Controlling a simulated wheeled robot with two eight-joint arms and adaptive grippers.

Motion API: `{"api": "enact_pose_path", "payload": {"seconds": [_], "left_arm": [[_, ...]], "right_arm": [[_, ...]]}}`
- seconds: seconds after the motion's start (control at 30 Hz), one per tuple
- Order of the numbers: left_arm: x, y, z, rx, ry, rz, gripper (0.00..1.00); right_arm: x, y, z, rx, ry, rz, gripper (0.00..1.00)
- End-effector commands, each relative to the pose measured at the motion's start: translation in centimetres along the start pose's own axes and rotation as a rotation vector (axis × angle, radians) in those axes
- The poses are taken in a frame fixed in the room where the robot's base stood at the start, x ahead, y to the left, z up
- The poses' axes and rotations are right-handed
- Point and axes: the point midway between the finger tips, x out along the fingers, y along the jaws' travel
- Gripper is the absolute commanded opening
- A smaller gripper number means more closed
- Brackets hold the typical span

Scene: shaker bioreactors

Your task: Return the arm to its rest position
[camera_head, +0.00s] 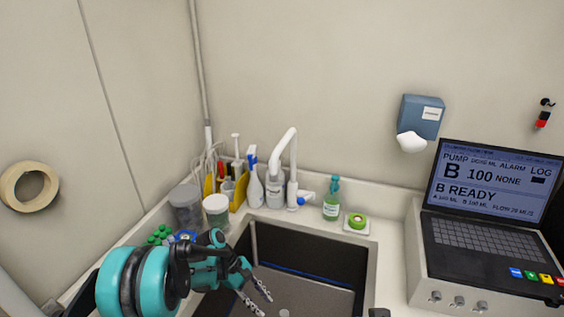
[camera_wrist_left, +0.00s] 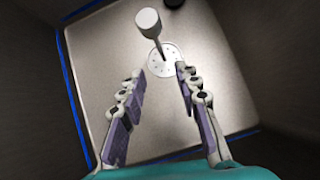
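My left gripper (camera_head: 262,300) comes in from the lower left over the dark sink (camera_head: 371,268). In the left wrist view my left gripper (camera_wrist_left: 161,76) has its two fingers spread apart with nothing held between them. Beyond the fingertips is the sink floor (camera_wrist_left: 105,55) with a round pale drain (camera_wrist_left: 168,62). A light grey piece with a round top and thin stem (camera_wrist_left: 148,24) stands over the drain, apart from the fingers. My right gripper cannot be made out.
Behind the sink stand a white faucet (camera_head: 293,165), a green bottle (camera_head: 332,200) and a spray bottle (camera_head: 254,186). Jars (camera_head: 216,212) crowd the left rim near my arm. A pump console (camera_head: 470,235) stands at right.

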Motion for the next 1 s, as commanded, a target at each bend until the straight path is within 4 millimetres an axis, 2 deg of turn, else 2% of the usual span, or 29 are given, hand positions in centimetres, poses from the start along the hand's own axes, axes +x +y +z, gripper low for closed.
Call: {"api": "enact_pose_path", "payload": {"seconds": [0.23,0.37,0.5,0.7,1.0], "left_arm": [[-4.2,-1.5,2.8,0.166,0.152,0.072,0.32],[-7.0,-3.2,4.5,0.291,0.270,0.106,0.32],[-9.8,-5.7,6.1,0.450,0.423,0.129,0.32],[-12.8,-10.2,7.6,0.685,0.654,0.120,0.32],[-14.9,-16.3,8.2,1.020,0.985,0.021,0.32]], "right_arm": [[0.3,0.0,0.3,0.000,0.000,-0.001,0.00],[0.3,0.0,0.3,0.000,0.001,-0.001,0.00],[0.3,-0.1,0.3,0.000,0.001,-0.001,0.00],[0.3,-0.1,0.2,0.000,0.001,-0.001,0.00],[0.3,-0.1,0.2,0.000,0.001,-0.001,0.00]]}}
